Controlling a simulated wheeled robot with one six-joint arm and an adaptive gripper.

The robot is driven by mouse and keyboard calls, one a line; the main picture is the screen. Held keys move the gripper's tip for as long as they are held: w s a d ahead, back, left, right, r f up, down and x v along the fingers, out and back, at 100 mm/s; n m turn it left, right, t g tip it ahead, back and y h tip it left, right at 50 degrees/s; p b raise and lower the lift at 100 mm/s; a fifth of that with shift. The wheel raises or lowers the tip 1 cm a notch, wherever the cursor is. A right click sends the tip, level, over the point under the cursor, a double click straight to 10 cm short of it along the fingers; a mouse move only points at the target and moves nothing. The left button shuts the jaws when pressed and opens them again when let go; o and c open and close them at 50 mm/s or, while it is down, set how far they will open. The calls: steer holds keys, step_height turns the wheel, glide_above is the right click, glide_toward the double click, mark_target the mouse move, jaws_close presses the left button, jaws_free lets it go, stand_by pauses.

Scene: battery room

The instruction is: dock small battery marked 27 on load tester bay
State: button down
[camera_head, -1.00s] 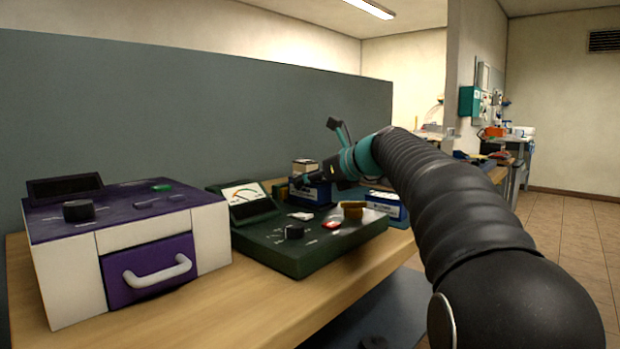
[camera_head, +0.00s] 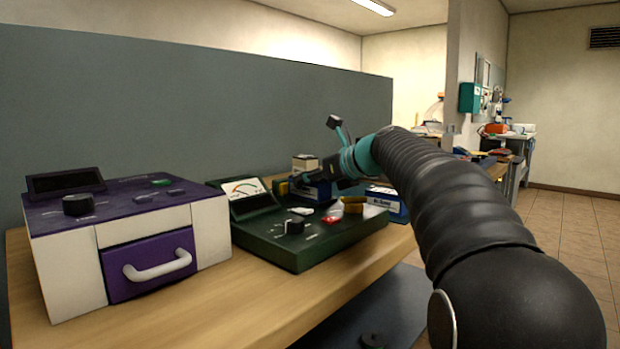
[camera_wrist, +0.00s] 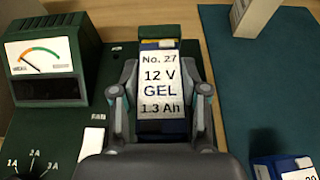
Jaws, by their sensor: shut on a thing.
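The small battery marked No. 27 (camera_wrist: 160,80) has a white label, a dark blue body and a green top part. It sits between the two fingers of my gripper (camera_wrist: 160,93), which is shut on it. In the wrist view it is over the right part of the green load tester (camera_wrist: 92,75); I cannot tell whether it touches the bay, which is hidden beneath it. In the head view the load tester (camera_head: 300,240) stands on the bench with its meter at the left, and my gripper (camera_head: 318,180) is at its far side, partly hiding the blue battery.
A purple and white box with a drawer (camera_head: 120,240) stands left of the tester. A pale-topped block (camera_head: 305,162) stands behind. A grey partition (camera_head: 200,100) rises behind the bench.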

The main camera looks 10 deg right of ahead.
steer(key=c, duration=0.9)
jaws_free()
steer(key=shift+o, duration=0.2)
steer(key=shift+f, duration=0.15)
steer(key=shift+s, duration=0.1)
steer(key=shift+p+v, duration=1.35)
steer(key=shift+v, duration=3.85)
steer(key=shift+s+d, duration=0.2)
